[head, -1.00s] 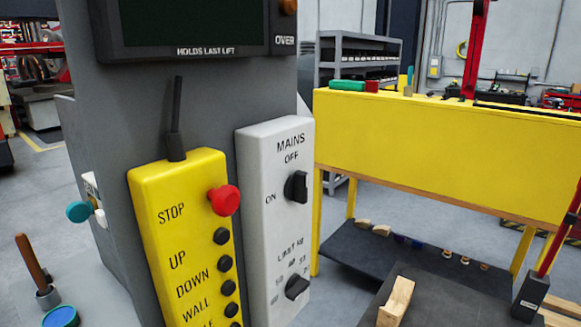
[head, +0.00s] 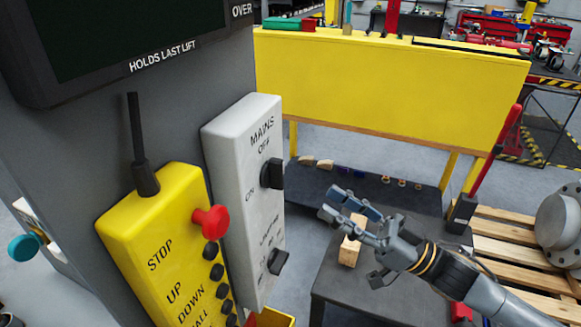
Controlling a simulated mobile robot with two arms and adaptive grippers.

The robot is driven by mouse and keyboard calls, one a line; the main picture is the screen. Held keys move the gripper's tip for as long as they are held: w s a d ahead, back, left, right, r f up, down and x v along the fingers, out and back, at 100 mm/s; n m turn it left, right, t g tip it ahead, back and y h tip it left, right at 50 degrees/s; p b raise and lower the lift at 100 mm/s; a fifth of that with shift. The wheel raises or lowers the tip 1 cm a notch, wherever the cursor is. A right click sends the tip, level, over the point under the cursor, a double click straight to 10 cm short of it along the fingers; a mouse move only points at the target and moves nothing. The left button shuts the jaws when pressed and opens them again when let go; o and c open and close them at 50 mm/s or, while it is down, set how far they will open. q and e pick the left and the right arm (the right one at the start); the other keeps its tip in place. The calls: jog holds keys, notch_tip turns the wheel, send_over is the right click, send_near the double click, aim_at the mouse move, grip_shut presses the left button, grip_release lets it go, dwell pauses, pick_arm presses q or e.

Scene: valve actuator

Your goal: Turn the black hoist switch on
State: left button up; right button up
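The black mains switch (head: 271,173) sits on the upper part of a white box (head: 238,135) fixed to the grey column. The box is lettered MAINS, with OFF above the switch and ON to its left. The switch's grip stands roughly upright, in line with OFF. A second black knob (head: 278,261) is lower on the same box. My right gripper (head: 328,201) is in the head view, to the right of the box, with its fingers apart and nothing between them. It does not touch the switch. My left gripper is not in view.
A yellow pendant (head: 160,245) with a red stop button (head: 211,221) and black buttons stands left of the box. A dark screen (head: 110,45) is above. A wooden block (head: 350,250) lies on a dark table behind my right gripper. A yellow panel (head: 390,90) stands behind.

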aim_at(283, 175)
jog(key=p+x, duration=0.3)
jog(key=x, duration=0.5)
jog(key=shift+w+a+r, duration=0.15)
jog(key=shift+a, duration=0.05)
jog(key=shift+w+a, duration=0.2)
jog(key=shift+a, duration=0.3)
grip_shut()
